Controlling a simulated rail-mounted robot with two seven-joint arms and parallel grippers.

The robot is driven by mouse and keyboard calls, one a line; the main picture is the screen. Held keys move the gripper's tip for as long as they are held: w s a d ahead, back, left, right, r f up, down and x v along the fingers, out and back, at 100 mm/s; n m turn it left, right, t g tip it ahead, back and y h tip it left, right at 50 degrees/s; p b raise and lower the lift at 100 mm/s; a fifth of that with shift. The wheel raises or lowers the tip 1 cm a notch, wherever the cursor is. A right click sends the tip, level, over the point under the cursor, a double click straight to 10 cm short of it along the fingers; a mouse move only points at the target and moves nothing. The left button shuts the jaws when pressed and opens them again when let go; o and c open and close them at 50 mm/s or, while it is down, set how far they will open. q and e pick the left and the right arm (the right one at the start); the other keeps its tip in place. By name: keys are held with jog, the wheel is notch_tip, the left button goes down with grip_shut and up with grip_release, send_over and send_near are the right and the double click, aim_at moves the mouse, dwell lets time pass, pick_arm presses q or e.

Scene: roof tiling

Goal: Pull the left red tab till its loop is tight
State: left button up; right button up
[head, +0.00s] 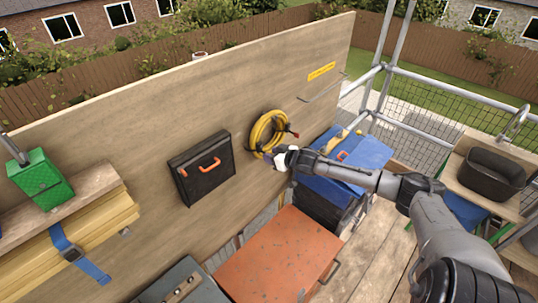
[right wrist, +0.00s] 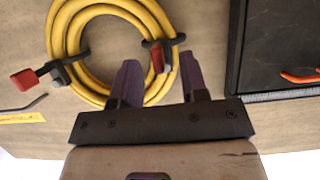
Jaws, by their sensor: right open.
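A coil of yellow cable (head: 257,131) hangs on the plywood wall; it fills the upper left of the right wrist view (right wrist: 68,38). Two black loops go around it, each with a red tab. The left red tab (right wrist: 158,60) is on the right in the right wrist view, which looks upside down; in the head view my gripper mostly hides it. The other red tab (head: 294,134) sticks out on the coil's right. My right gripper (right wrist: 158,78) is open, its purple-padded fingers on either side of the left tab, not closed on it. My left gripper is not in view.
A black case (head: 202,168) with an orange handle is mounted left of the coil. Below are a red-orange lid (head: 278,258) and a blue box (head: 350,160).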

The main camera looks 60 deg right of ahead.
jog(key=shift+x, duration=0.9)
grip_shut()
